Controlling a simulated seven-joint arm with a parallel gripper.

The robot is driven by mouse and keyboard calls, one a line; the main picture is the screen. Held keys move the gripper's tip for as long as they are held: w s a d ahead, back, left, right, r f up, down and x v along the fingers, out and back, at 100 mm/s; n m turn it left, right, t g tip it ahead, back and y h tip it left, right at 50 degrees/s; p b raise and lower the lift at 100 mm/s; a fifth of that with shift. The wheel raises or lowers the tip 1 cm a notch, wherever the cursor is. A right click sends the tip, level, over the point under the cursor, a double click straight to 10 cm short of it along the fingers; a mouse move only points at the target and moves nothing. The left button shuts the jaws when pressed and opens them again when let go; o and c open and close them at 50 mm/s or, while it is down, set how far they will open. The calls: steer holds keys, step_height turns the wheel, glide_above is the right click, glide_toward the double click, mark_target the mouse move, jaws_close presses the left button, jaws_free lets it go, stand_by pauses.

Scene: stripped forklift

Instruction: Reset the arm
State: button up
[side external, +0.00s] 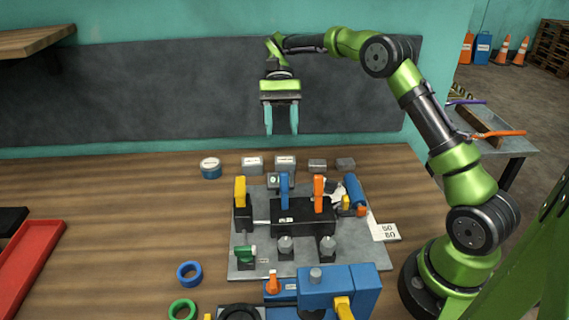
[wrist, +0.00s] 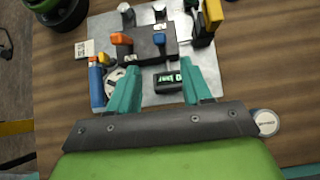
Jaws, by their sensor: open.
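My gripper (side external: 283,119) hangs in the air above the back of the wooden table, with its teal fingers pointing down. It is open and nothing is between the fingers. The wrist view also shows my gripper (wrist: 155,88), fingers apart, over the grey board. The grey metal board (side external: 243,264) lies flat on the table below and in front of my gripper. It carries a black block (side external: 303,217) with a blue lever (side external: 284,190) and an orange lever (side external: 318,195), a yellow lever (side external: 240,191) and a green part (side external: 246,255).
A blue vise-like block (side external: 330,290) stands at the front. A blue ring (side external: 189,273) and green ring (side external: 182,308) lie left of it. A red tray (side external: 30,262) is at far left. A round tin (side external: 210,168) and several small blocks line the back. The table's left middle is clear.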

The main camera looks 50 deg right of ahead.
steer(key=shift+w+d+r, duration=0.1)
steer(key=shift+r, duration=0.05)
steer(key=s+a+r+n+t+h, duration=0.2)
steer(key=s+t, duration=0.4)
steer(key=s, duration=0.4)
steer(key=s+a+r+n+t+h, duration=0.2)
steer(key=s+a+r+n+t, duration=0.1)
steer(key=s+t, duration=0.4)
steer(key=s+r, duration=0.1)
steer(key=s, duration=0.2)
steer(key=shift+s+a+r+t, duration=0.15)
steer(key=shift+s+t, duration=0.15)
steer(key=shift+s, duration=0.1)
